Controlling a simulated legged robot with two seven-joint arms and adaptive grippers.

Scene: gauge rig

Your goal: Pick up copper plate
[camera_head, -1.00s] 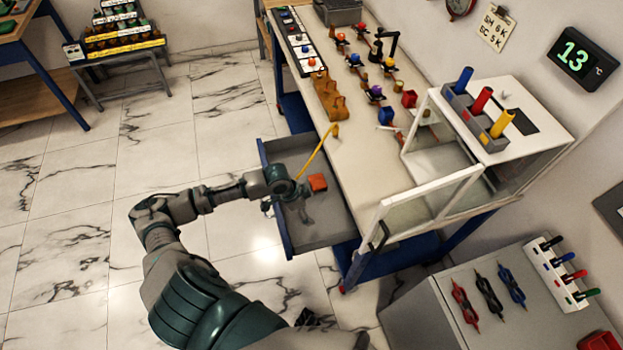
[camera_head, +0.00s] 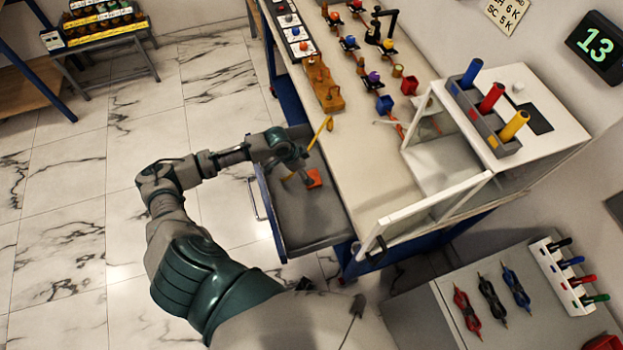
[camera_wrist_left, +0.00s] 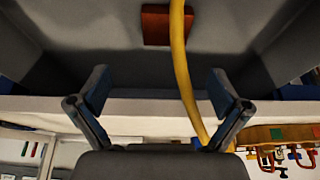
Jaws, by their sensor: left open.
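The copper plate (camera_head: 314,178) is a small orange-red square lying in the open grey drawer (camera_head: 310,228). In the left wrist view the plate (camera_wrist_left: 156,27) looks red-brown and lies at the top, beyond the fingertips. My left gripper (camera_head: 297,166) is over the drawer, close to the plate's upper left in the head view. Its two fingers (camera_wrist_left: 158,86) are spread with nothing between them that I can see gripped. A yellow tube (camera_wrist_left: 182,62) crosses the wrist view in front of part of the plate. My right gripper is not in view.
The yellow tube (camera_head: 321,133) rises beside my gripper to the bench edge. The bench (camera_head: 375,180) carries a wooden block (camera_head: 322,85) and several coloured parts. A white-framed enclosure (camera_head: 437,205) stands open at the right. The marble floor (camera_head: 150,245) left of the drawer is clear.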

